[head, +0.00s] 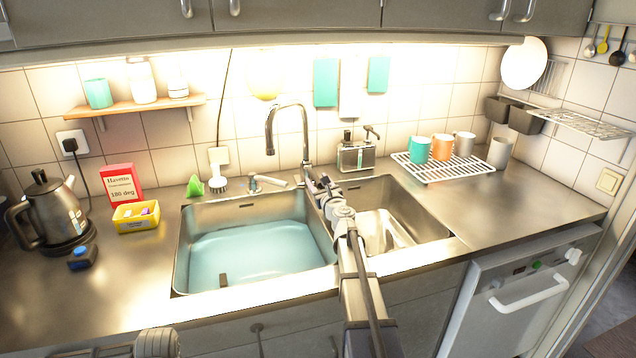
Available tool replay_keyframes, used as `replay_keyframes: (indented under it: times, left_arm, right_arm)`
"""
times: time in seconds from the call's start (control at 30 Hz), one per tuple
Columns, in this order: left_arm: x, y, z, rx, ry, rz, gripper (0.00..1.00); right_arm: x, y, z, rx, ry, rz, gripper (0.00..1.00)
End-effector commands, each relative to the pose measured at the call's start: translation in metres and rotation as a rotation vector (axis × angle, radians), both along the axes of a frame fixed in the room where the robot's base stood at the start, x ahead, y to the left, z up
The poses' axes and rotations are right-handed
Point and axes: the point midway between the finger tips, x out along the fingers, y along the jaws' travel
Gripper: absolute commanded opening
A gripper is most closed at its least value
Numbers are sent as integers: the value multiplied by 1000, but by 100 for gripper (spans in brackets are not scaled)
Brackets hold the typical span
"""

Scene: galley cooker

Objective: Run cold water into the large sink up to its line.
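The large sink (188,240) is the left basin. Bluish water (250,250) stands in it, below the rim. A small dark mark (223,280) shows at its near side; I cannot tell if it is the line. The arched tap (304,135) stands behind the basins, its spout turned over the large sink. No stream shows from the spout. My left gripper is out of view.
The smaller basin (435,222) is on the right, partly behind my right arm. A drying rack (455,172) with cups stands right of it. A kettle (50,215), red box (120,184) and yellow tub (136,224) stand left. The right front counter is clear.

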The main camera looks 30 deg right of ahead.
Motion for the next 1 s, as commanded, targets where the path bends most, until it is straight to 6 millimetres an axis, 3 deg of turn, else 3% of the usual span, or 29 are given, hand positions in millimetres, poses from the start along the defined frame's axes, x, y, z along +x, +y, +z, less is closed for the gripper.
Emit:
replay_keyframes:
  times: [0.03,0.5,1.0]
  left_arm:
    - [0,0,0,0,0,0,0]
    - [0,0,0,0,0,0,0]
    - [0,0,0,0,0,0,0]
  right_arm:
    - [0,0,0,0,0,0,50]
    - [0,0,0,0,0,0,0]
    - [0,-1,0,0,0,-1,0]
